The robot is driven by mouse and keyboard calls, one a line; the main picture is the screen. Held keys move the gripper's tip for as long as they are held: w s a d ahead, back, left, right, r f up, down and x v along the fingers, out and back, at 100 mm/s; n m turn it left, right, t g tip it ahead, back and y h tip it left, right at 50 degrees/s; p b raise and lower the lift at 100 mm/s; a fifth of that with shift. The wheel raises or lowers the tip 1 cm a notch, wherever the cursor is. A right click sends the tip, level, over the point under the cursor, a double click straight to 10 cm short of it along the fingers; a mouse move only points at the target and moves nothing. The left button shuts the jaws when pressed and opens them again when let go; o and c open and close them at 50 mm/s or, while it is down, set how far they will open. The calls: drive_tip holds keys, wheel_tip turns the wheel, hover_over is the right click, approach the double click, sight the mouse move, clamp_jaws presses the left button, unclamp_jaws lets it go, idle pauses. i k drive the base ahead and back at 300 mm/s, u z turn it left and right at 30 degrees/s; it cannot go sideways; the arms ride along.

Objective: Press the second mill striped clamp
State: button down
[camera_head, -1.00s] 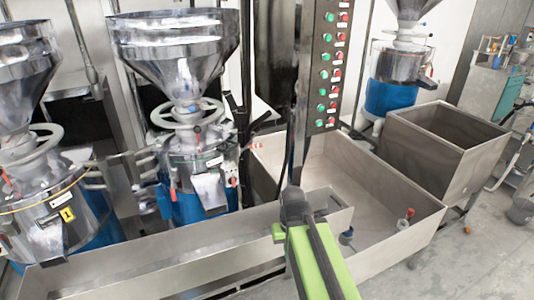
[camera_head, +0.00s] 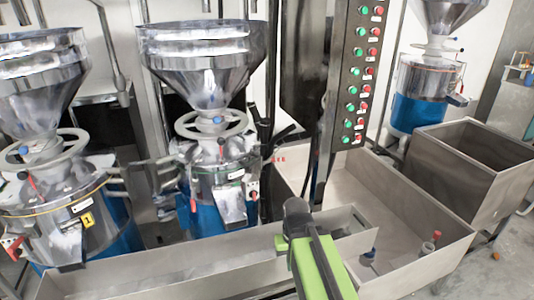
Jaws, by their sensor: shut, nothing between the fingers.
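The second mill from the left (camera_head: 214,170) has a steel hopper on top, a handwheel below it and a blue base. A small red-and-white striped piece (camera_head: 279,160), which looks like the striped clamp, sticks out at this mill's right side. It is too small to make out fully. My gripper (camera_head: 296,204) is dark, at the end of my green arm, in the lower middle of the head view. It is shut and empty. In the picture it is below and slightly right of the striped piece, apart from it. Its fingertips are hard to make out.
A steel trough (camera_head: 180,275) runs across the front. A large steel bin (camera_head: 410,215) lies to the right, with a post of green and red buttons (camera_head: 357,75) behind it. Another mill (camera_head: 65,195) stands at the left and one (camera_head: 420,90) at the back right.

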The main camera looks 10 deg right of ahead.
sight(276, 159)
drive_tip(key=i, duration=0.6)
drive_tip(key=u, duration=1.9)
drive_tip(key=k, duration=1.35)
drive_tip(key=i, duration=0.95)
drive_tip(key=u, duration=0.1)
